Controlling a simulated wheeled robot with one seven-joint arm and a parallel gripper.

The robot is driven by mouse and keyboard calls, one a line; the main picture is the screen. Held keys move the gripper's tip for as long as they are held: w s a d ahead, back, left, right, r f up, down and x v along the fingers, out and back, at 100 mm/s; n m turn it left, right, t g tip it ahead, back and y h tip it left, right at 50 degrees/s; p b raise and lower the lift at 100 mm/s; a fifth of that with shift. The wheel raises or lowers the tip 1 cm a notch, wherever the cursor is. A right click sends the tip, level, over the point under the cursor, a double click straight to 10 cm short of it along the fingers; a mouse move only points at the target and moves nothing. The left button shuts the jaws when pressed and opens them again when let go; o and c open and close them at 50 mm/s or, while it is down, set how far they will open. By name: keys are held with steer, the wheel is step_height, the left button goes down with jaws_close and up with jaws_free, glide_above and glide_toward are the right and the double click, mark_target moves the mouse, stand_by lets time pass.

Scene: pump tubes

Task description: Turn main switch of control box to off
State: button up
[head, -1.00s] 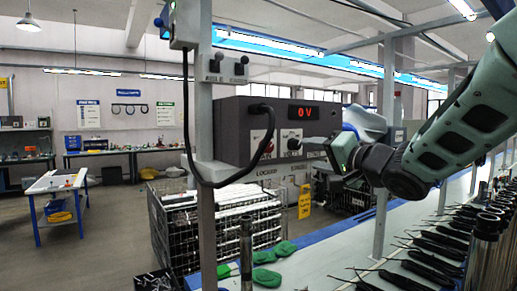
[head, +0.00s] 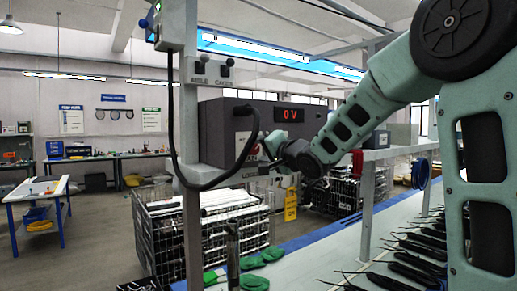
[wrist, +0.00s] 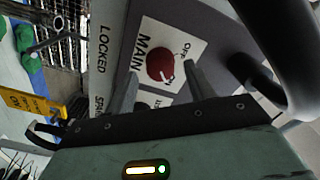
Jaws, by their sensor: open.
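The dark grey control box (head: 225,125) hangs on the upright post, with a red "0 V" display (head: 290,115). In the wrist view its main switch is a round red knob (wrist: 160,63) on a white plate (wrist: 187,40) marked MAIN, OFF and ON. A small white mark shows on the knob's side near ON; its exact setting is hard to read. My gripper (wrist: 160,72) is open, with one finger on each side of the knob; I cannot tell whether they touch it.
A thick black cable (wrist: 285,60) loops close to my gripper's right in the wrist view. The post (head: 191,240) stands left of the box. A yellow sign (head: 291,204) and wire crates (head: 155,240) are below. Black tubes (head: 415,262) lie on the bench at right.

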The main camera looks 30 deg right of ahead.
steer(key=shift+w, duration=0.6)
steer(key=c, duration=1)
